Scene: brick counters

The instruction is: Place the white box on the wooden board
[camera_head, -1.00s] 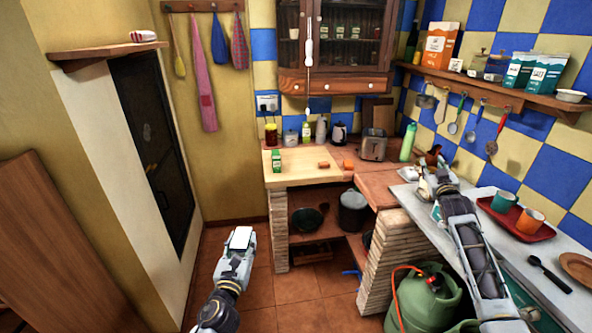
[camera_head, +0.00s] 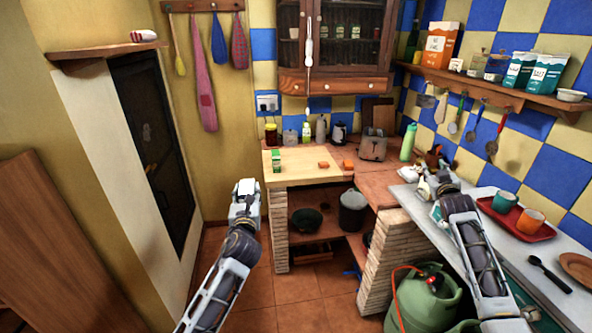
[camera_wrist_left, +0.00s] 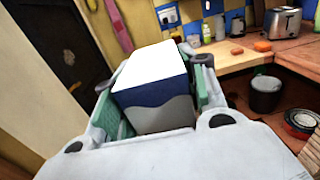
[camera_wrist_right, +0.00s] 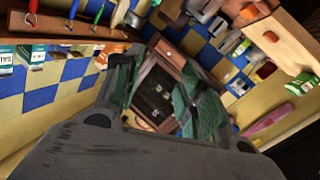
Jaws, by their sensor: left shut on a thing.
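My left gripper (camera_head: 246,194) is shut on the white box (camera_head: 245,187), in the air in front of the board's left end. In the left wrist view the box (camera_wrist_left: 155,78) has a white top and blue and grey sides, between the green-padded fingers (camera_wrist_left: 155,100). The pale wooden board (camera_head: 318,157) lies on the back counter; its edge also shows in the left wrist view (camera_wrist_left: 218,62). My right gripper (camera_head: 430,187) is over the right counter. In the right wrist view its fingers (camera_wrist_right: 160,100) are apart with nothing between them.
A green-and-white carton (camera_head: 277,161) stands on the board's left part. An orange block (camera_head: 323,165) lies near its right part and another (camera_head: 348,164) beside it. A toaster (camera_head: 373,146) stands behind. A red tray (camera_head: 512,222) with cups is at right. The board's middle is clear.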

